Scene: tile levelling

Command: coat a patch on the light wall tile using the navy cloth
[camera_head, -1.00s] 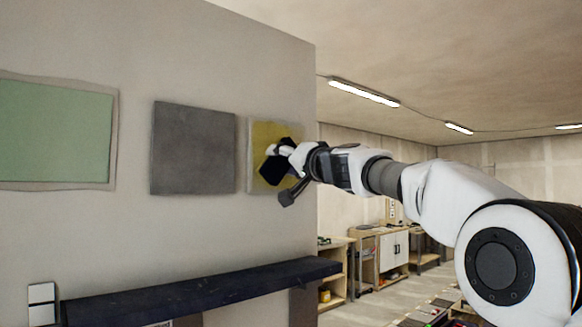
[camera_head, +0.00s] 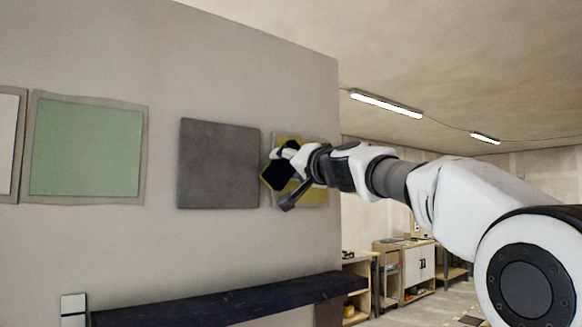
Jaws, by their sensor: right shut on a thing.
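My right gripper (camera_head: 289,155) is shut on the navy cloth (camera_head: 279,174), a small dark piece held in front of the yellow tile (camera_head: 313,195) at the right end of the wall. The gripper and cloth hide much of that tile; whether the cloth touches it I cannot tell. A very light, whitish wall tile (camera_head: 7,142) with a tan border is cut off by the left picture edge, far from the gripper. My left gripper is out of view.
A green tile (camera_head: 85,148) and a dark grey tile (camera_head: 219,164) hang between the whitish and yellow ones. A dark shelf (camera_head: 225,302) juts out below. A small white switch-like box (camera_head: 74,305) is at lower left. The wall ends right of the yellow tile; wooden workbenches (camera_head: 395,268) stand beyond.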

